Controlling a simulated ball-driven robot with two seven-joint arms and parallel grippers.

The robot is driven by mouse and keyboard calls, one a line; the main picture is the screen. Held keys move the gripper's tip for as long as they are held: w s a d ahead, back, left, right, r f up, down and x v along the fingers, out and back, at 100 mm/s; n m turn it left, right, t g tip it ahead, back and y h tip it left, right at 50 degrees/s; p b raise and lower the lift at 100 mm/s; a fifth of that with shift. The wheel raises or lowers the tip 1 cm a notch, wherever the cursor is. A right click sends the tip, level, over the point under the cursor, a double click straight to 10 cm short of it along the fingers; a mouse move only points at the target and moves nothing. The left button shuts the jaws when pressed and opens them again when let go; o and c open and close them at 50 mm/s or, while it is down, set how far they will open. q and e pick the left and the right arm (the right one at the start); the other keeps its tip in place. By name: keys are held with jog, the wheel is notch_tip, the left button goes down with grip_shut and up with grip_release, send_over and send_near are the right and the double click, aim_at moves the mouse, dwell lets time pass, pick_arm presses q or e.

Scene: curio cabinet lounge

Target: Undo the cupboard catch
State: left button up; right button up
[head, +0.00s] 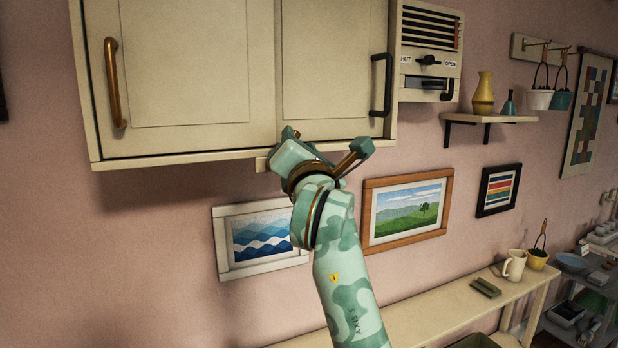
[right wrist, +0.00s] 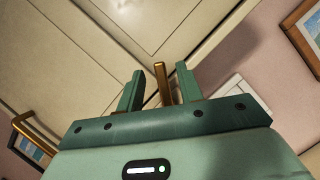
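The cream cupboard (head: 180,70) hangs on the wall, with two doors that look closed. Its left door has a brass handle (head: 116,85); its right door has a dark handle (head: 381,85). My right gripper (head: 290,134) is at the cupboard's bottom edge, below the meeting line of the doors. In the right wrist view its two green fingers (right wrist: 160,88) are apart. A slim brass piece (right wrist: 162,80), perhaps the catch, stands between them, with a narrow gap visible on each side. In the head view my arm hides this piece. My left gripper is out of view.
A vent panel with a slider (head: 430,60) marked OPEN is right of the cupboard. A shelf (head: 490,118) holds a yellow vase (head: 483,93). Framed pictures, one of waves (head: 262,238), hang below. A long ledge (head: 440,310) runs along the wall, with a mug (head: 515,265).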

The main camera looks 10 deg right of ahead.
jog(key=b+v, duration=0.1)
jog(key=v, duration=1.1)
jog(key=shift+b, duration=0.3)
